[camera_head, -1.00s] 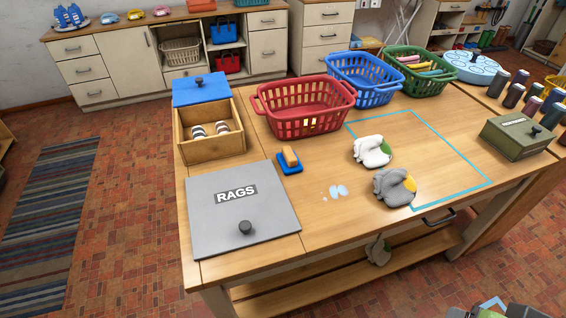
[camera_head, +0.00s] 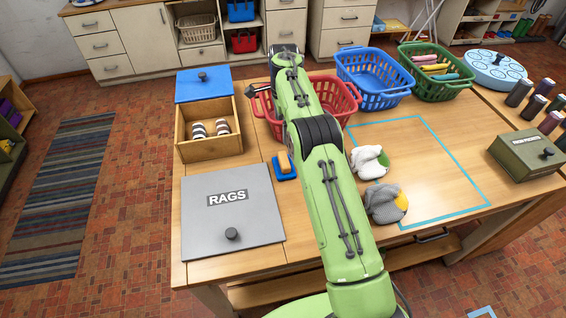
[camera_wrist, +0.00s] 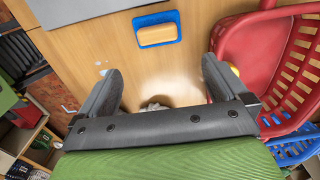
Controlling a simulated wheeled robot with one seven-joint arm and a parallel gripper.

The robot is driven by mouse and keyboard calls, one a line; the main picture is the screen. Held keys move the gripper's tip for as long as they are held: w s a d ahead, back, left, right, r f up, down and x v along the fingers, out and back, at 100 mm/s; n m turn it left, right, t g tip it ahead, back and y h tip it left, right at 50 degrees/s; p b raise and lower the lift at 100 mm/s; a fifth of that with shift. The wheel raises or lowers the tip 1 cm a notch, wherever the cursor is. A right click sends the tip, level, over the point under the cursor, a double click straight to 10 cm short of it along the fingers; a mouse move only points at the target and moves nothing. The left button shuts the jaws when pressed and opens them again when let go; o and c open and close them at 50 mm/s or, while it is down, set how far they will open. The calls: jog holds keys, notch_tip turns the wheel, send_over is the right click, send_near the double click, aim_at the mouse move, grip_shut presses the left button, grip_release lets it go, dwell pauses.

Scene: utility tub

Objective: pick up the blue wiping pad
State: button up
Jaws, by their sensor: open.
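The blue wiping pad (camera_head: 285,167), a flat blue base with a tan block on top, lies on the table beside the grey RAGS lid, just left of my arm in the head view. In the wrist view the pad (camera_wrist: 157,31) is at the top middle, beyond my fingertips and apart from them. My gripper (camera_wrist: 160,78) is open with its two dark fingers spread and nothing held between them. In the head view my arm reaches over the table and the gripper is mostly hidden near the red basket.
The red basket (camera_head: 340,97) stands close to my gripper, partly hidden by my arm. The RAGS lid (camera_head: 212,237) and an open wooden box (camera_head: 196,151) with a blue lid lie left. Two gloves (camera_head: 383,204) lie right of my arm. Blue and green baskets stand behind.

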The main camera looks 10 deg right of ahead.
jog(key=b, duration=0.3)
send_over(284, 159)
notch_tip(284, 159, down, 10)
jog(key=shift+w+d+r, duration=0.1)
jog(key=shift+w, duration=0.05)
notch_tip(284, 159, down, 6)
jog(key=shift+r, duration=0.2)
jog(key=c, duration=0.8)
notch_tip(284, 159, up, 10)
jog(key=shift+r+p, duration=0.1)
jog(key=shift+p, duration=0.5)
